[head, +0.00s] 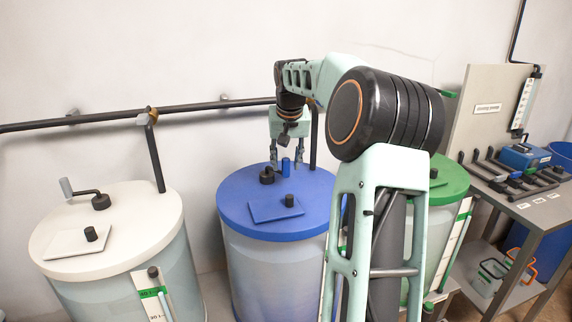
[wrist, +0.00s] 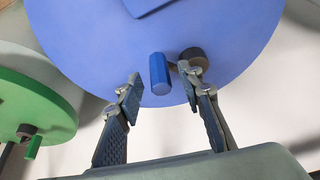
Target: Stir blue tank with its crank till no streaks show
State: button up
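The blue tank (head: 262,265) stands in the middle, with a blue lid (head: 235,197) and a cloudy, pale see-through wall. I cannot make out clear streaks in it. Its crank has a dark hub (head: 267,176) on the lid and an upright blue handle (head: 286,166). The hub (wrist: 193,58) and the handle (wrist: 159,73) also show in the wrist view. My gripper (head: 286,160) is above the lid's back part, pointing down, with its fingers apart on either side of the handle. In the wrist view my gripper (wrist: 160,92) is open, with gaps between both fingers and the handle.
A white-lidded tank (head: 110,215) with a grey crank stands left. A green-lidded tank (head: 452,180) is right, partly behind my arm. A dark pipe (head: 210,106) runs along the wall behind. A bench (head: 535,210) with tools stands far right. The blue lid also bears a knobbed hatch (head: 270,211).

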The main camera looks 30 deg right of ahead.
jog(key=shift+w+f, duration=0.25)
jog(key=shift+f, duration=0.3)
grip_shut()
